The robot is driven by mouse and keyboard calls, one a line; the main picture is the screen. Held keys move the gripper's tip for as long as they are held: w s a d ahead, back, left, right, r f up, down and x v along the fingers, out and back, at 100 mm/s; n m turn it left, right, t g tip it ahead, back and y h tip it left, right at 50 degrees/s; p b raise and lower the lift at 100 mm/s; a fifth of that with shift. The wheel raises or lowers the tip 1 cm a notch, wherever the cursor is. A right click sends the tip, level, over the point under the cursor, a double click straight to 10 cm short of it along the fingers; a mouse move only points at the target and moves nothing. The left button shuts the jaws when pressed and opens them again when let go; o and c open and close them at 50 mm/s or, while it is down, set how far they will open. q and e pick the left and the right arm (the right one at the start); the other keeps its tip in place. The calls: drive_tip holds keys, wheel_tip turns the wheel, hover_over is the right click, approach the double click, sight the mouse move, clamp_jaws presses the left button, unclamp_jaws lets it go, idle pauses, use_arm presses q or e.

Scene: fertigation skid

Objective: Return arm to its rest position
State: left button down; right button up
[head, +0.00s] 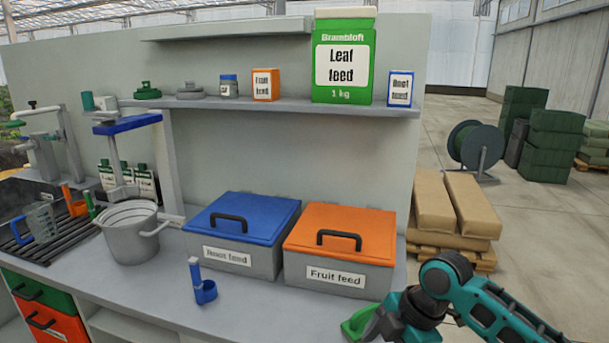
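My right arm (490,305), teal and black, comes in from the lower right and bends down at its elbow. Its wrist and gripper (378,328) are low at the bottom edge, in front of the orange-lidded box. A bright green piece (357,321) shows at the gripper end, by the counter's front edge. The frame cuts the gripper off, so I cannot tell whether its fingers are open or whether the green piece is held. My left gripper is not in view.
A blue-lidded Root feed box (237,258) and an orange-lidded Fruit feed box (325,275) stand shut on the counter. A blue scoop (206,292) stands in front of them. A metal pot (129,240) is at left. A shelf (290,107) with containers runs above.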

drive_tip(key=s+a+f+m+t+y, duration=0.1)
drive_tip(key=s+a+f+m+t, duration=0.15)
drive_tip(key=f+m, duration=0.3)
drive_tip(key=s+a+f+m+t+y, duration=0.1)
drive_tip(key=s+f+m+t, duration=0.2)
drive_tip(key=f+m, duration=0.25)
drive_tip(key=s+d+f+m+t+h, duration=0.3)
drive_tip(key=s+d+m, duration=0.4)
drive_tip(key=s, duration=0.3)
drive_tip(key=shift+s+d+f+m+t+h, duration=0.25)
drive_tip(key=shift+s+f+m+t+h, duration=0.2)
drive_tip(key=shift+t, duration=0.4)
drive_tip(key=shift+r, duration=0.1)
